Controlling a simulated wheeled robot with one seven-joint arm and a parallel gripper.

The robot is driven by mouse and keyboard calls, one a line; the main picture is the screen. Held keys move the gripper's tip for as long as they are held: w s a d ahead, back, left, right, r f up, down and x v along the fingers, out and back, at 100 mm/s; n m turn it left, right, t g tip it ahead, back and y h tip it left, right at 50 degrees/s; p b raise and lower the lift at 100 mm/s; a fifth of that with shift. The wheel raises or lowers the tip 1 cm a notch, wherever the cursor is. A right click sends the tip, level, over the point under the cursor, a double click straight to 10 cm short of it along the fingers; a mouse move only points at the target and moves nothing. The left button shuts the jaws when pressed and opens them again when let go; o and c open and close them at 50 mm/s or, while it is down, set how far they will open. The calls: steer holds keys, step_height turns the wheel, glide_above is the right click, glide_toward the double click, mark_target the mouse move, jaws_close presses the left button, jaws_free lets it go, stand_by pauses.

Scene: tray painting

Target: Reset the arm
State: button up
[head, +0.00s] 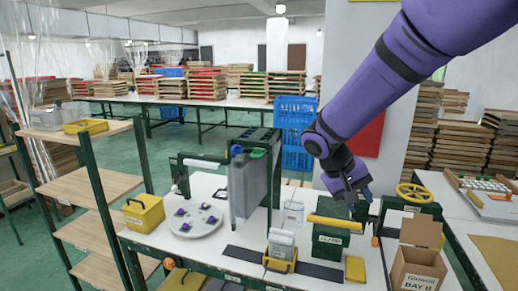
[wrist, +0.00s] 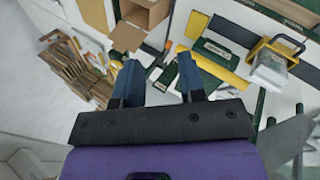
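My purple arm comes down from the upper right of the head view. It ends in my dark gripper (head: 352,194), held in the air above the white worktable (head: 213,251). In the wrist view the two blue fingers of my gripper (wrist: 158,72) stand apart with nothing between them, so it is open. Below it in the head view is a green box with a yellow top bar (head: 334,222). The same box shows in the wrist view (wrist: 217,52). I cannot tell the exact height of the fingertips above it.
A cardboard box (head: 418,266) and a yellow handwheel (head: 414,193) stand to the right. A yellow-handled holder with a pale block (head: 281,250) stands left of the green box. Further left are a grey hanging panel (head: 245,185), a round plate (head: 196,221) and a yellow bin (head: 145,213).

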steer(key=s+d+r+t+y, duration=0.3)
steer(key=s+r, duration=0.3)
steer(key=s, duration=0.5)
steer(key=s+d+r+t+y, duration=0.2)
steer(key=s+r, duration=0.4)
steer(key=s, duration=0.6)
steer(key=shift+d+r+t+y, duration=0.4)
steer(key=shift+d+y, duration=0.3)
steer(key=shift+d, duration=0.5)
